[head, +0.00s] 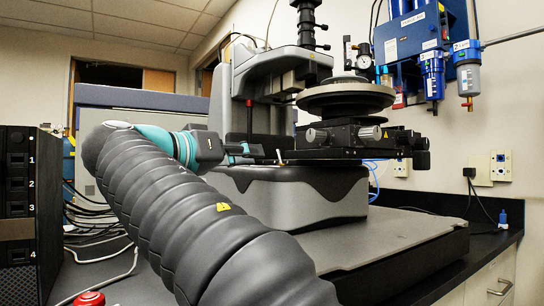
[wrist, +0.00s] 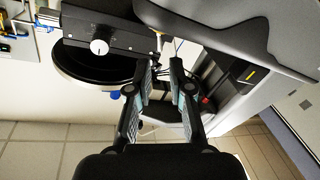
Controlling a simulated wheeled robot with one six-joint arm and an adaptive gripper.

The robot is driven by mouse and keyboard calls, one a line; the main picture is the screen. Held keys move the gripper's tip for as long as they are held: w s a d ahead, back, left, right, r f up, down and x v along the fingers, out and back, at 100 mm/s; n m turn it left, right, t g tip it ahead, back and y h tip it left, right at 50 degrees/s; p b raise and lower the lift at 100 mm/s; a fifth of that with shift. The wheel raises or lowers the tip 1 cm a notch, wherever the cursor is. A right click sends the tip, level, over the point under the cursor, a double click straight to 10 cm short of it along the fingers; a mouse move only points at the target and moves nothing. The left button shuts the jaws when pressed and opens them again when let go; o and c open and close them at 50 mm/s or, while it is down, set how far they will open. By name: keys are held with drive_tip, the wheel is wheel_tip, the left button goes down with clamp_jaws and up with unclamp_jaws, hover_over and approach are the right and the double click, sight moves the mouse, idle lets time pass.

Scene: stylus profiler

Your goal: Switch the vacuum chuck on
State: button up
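The stylus profiler (head: 290,195) stands on a dark slab, with its round dark chuck plate (head: 345,97) above a black stage block (head: 345,137). A small pale upright lever (head: 280,156) shows beside the stage block, just past my fingertips; I cannot tell its on or off position. In the wrist view a small brass-coloured piece (wrist: 159,42) shows just beyond the fingertips, perhaps the same lever. My gripper (head: 260,154) points at the stage from the left. In the wrist view its two fingers (wrist: 162,68) are apart with nothing between them. Contact with the lever cannot be told.
Stage knobs (head: 370,132) stick out right of the lever. The profiler's grey column (head: 222,100) rises behind my gripper. A blue regulator panel (head: 408,35) with filters hangs on the wall. A red button (head: 89,299) and cables lie at the lower left.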

sight(278, 156)
drive_tip(key=x, duration=0.6)
drive_tip(key=shift+w+d+f, duration=0.1)
drive_tip(key=shift+w+d, duration=0.1)
clamp_jaws()
